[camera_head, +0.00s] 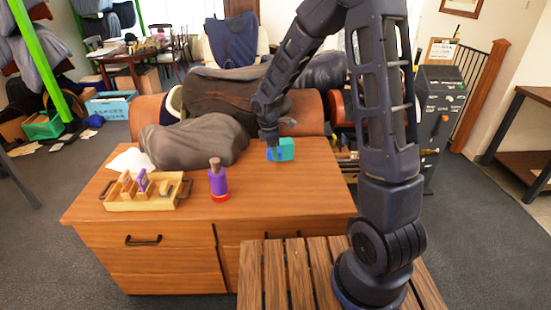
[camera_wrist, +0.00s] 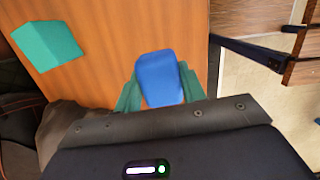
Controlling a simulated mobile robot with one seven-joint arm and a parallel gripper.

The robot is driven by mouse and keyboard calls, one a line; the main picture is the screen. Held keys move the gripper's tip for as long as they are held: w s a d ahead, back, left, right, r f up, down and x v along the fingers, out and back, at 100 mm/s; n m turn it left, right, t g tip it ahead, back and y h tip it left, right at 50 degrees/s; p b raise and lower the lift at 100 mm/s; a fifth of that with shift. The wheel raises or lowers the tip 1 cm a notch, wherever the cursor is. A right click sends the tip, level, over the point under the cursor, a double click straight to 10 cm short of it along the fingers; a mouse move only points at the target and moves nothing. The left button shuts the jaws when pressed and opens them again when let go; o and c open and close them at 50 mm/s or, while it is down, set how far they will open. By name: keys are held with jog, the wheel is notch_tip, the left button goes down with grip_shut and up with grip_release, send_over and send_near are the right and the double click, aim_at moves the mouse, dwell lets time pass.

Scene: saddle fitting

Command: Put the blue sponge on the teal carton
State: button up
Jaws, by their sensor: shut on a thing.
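The blue sponge (camera_wrist: 160,78) is a rounded block between the two green fingers of my gripper (camera_wrist: 158,84) in the wrist view. My gripper is shut on it, with a finger on each side. The teal carton (camera_wrist: 47,46) is a plain box on the wooden top, to the left of the sponge and apart from it in that view. In the head view the carton (camera_head: 286,148) sits toward the back right of the cabinet top. The sponge (camera_head: 272,155) shows in front of its left part, below my gripper (camera_head: 271,143). Its height above the top is hard to tell.
A purple cylinder with a brown knob and red base (camera_head: 218,182) stands mid-cabinet. A wooden tray (camera_head: 142,205) with several small things lies at the left. A grey-brown draped bundle (camera_head: 195,142) lies behind them. The cabinet top (camera_head: 290,195) is clear at the front right.

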jog(key=w+d+r, duration=0.1)
jog(key=w+r, duration=0.2)
jog(key=w, duration=0.5)
jog(key=w+r, duration=0.3)
jog(key=w, duration=0.5)
notch_tip(320, 180, up, 4)
send_over(284, 141)
jog(key=shift+m, duration=0.4)
jog(key=f, duration=1.9)
jog(key=shift+a+f, duration=0.2)
jog(key=o, duration=1)
jog(key=shift+f, duration=0.1)
jog(key=shift+c, duration=0.2)
